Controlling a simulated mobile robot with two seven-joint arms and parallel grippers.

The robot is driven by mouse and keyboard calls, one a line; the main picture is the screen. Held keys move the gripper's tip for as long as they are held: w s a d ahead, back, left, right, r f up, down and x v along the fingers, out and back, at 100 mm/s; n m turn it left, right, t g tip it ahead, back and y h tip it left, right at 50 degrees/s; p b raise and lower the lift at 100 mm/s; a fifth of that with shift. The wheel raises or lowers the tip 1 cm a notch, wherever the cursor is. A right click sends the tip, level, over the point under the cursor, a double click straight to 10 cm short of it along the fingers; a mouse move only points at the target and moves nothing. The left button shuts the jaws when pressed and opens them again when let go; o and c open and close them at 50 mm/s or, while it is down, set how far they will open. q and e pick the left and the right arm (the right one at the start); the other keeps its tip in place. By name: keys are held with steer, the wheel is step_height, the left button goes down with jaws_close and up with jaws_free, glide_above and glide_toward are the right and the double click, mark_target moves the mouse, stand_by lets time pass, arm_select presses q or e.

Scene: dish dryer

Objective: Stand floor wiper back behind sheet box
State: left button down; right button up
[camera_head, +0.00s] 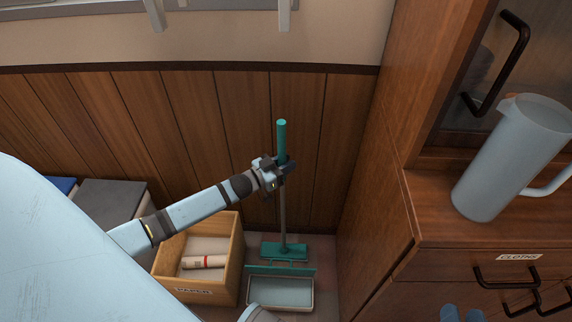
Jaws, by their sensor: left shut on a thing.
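The floor wiper (283,215) has a teal grip at the top, a thin grey pole and a teal head (284,251). It stands about upright near the panelled wall, with its head at floor level. My left gripper (284,168) is shut on the upper part of the pole, just below or on the teal grip. A low pale tray-like box (281,291) with a teal edge lies in front of the head. I cannot tell which is the sheet box.
A wooden cabinet (375,245) stands close on the right, with dark handles and a drawer labelled CLOTHS. A pale blue jug (510,160) is on its counter. Grey and blue bins (108,196) stand at left. A narrow floor strip is free between wiper and cabinet.

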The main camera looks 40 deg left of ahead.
arm_select(q)
steer(key=c, duration=0.9)
jaws_free()
arm_select(e)
steer(key=shift+s, duration=0.1)
arm_select(q)
steer(key=p+v, duration=0.2)
steer(key=v, duration=1)
arm_select(e)
steer(key=f, duration=0.1)
steer(key=s+d+f+g+h, duration=0.1)
steer(key=f, duration=0.1)
steer(key=d+f+g, duration=0.1)
steer(key=shift+s+d+f+h, duration=0.2)
steer(key=shift+s+f+h, duration=0.1)
steer(key=shift+f, duration=0.05)
steer(key=shift+w+r, duration=0.1)
